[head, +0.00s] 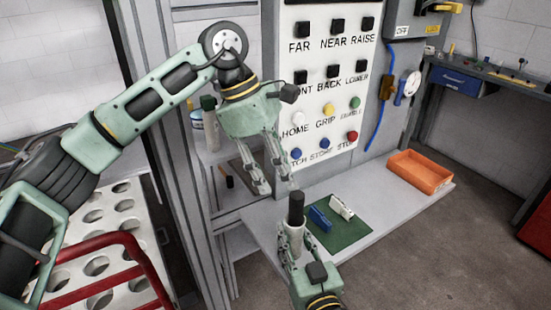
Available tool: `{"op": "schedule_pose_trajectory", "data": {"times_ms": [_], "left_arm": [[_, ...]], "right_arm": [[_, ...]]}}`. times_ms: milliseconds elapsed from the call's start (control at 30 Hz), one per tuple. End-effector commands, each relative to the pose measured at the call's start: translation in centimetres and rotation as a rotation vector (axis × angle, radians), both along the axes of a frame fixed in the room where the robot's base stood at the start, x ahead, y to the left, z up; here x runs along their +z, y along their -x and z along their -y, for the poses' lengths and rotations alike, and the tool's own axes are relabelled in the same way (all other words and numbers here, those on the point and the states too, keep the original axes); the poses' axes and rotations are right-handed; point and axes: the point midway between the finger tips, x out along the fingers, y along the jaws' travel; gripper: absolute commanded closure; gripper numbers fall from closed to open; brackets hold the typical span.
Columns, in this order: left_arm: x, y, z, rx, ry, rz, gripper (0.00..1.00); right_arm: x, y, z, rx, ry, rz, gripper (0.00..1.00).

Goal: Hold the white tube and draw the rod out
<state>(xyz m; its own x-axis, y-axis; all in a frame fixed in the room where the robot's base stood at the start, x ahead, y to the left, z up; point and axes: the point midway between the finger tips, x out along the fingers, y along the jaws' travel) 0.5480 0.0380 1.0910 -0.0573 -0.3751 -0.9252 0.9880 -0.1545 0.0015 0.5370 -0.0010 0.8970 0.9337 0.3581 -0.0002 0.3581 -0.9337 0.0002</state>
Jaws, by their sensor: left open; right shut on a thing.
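The white tube (295,239) stands roughly upright above the front of the shelf. My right gripper (292,256), coming up from the bottom, is shut on it. The rod's black end (296,208) sticks up out of the tube's top. The rest of the rod is hidden inside the tube. My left gripper (275,180) is open and points down, just above and to the left of the black end. Nothing shows between its fingers, and it looks apart from the rod.
A green mat (345,236) on the grey shelf (385,212) bears a blue piece (319,219) and a white piece (342,207). An orange tray (420,172) stands at the shelf's right end. A labelled button panel (312,110) rises behind the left gripper.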

Motion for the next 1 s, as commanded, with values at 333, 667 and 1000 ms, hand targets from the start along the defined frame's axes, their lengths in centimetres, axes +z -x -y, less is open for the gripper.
{"op": "schedule_pose_trajectory", "data": {"times_ms": [333,667,1000], "left_arm": [[-6.2,0.5,2.6,-0.002,0.001,-0.004,0.58],[-8.9,0.7,3.7,0.001,0.004,-0.002,0.58],[-9.0,0.7,3.7,0.001,0.004,-0.001,0.63]], "right_arm": [[0.0,0.0,0.0,0.000,0.000,-0.001,0.95],[0.0,0.0,0.0,0.000,0.000,-0.001,0.95],[-0.1,0.0,0.0,0.000,0.000,-0.001,0.95]]}}
